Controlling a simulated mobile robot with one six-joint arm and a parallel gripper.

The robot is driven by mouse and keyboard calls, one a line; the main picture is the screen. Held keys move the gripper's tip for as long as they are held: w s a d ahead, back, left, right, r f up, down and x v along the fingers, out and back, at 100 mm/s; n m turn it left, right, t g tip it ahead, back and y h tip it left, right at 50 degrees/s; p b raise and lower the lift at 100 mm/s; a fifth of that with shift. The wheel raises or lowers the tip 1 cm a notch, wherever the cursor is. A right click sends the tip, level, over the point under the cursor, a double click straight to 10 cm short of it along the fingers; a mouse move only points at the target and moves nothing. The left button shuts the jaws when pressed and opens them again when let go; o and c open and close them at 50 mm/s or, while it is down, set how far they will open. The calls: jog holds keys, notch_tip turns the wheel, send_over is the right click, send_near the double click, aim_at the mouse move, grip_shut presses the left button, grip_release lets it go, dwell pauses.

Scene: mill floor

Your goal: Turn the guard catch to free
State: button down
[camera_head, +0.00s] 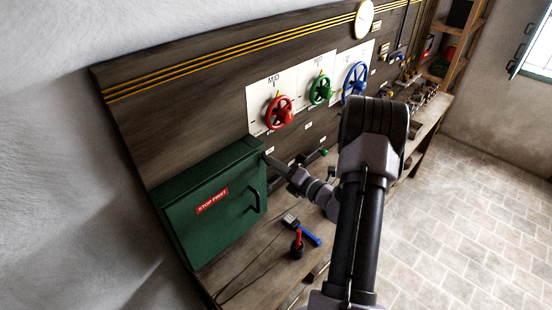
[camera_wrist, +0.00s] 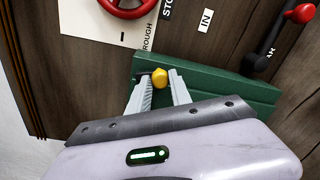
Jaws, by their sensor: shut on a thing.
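The guard is a dark green box (camera_head: 215,225) with a red "STOP FIRST" label, fixed at the left of the bench; part of it also shows in the wrist view (camera_wrist: 225,88). A small yellow catch (camera_wrist: 160,78) is at the box's edge in the wrist view. My gripper (camera_wrist: 159,82) is shut on this catch, with a pale finger on either side of it. In the head view my gripper (camera_head: 270,161) is at the box's upper right corner, and the catch cannot be made out there. I cannot tell which way the catch is turned.
Red (camera_head: 279,113), green (camera_head: 320,91) and blue (camera_head: 355,80) handwheels are on the back panel. A black lever with a red knob (camera_wrist: 301,14) is near the box. A red-and-black object (camera_head: 297,245) and a blue-handled brush (camera_head: 303,231) are on the bench.

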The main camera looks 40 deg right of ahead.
jog(key=shift+m+p, duration=1.25)
jog(key=shift+m, duration=0.25)
jog(key=c, duration=1.2)
grip_release()
jog(key=shift+o, duration=0.2)
jog(key=s+d+r, duration=0.1)
jog(key=s, duration=1.6)
jog(key=shift+s+d+b, duration=0.2)
jog(key=shift+b, duration=0.1)
